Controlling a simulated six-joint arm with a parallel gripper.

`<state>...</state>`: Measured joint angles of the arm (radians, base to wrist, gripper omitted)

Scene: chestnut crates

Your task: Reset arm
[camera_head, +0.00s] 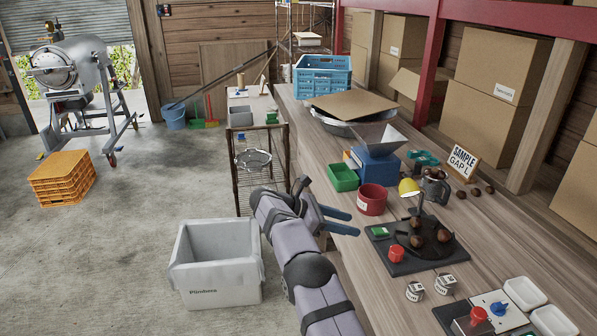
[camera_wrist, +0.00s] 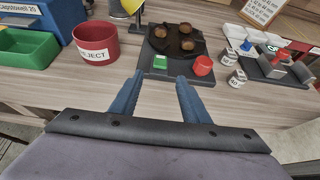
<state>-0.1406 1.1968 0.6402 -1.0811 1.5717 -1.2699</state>
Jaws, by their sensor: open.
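My gripper (camera_head: 341,221) is at the left edge of the wooden workbench (camera_head: 335,138), with its two blue fingers pointing right. It is open and empty, and its fingers (camera_wrist: 157,98) stand apart in the wrist view. Ahead of the fingers is a dark plate with a round black tray (camera_head: 428,240) carrying several chestnuts. A green button (camera_wrist: 188,62) and a red button (camera_wrist: 204,65) sit on the near side of that plate. A red cup (camera_head: 372,199) marked "REJECT" stands to the left of the plate in the wrist view (camera_wrist: 95,43).
A green bin (camera_head: 343,177) and a blue machine with a hopper (camera_head: 378,163) stand farther back. Small labelled jars (camera_head: 415,291) and a second station with a red knob (camera_head: 478,315) stand nearer. A grey crate (camera_head: 217,263) is on the floor left of my arm.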

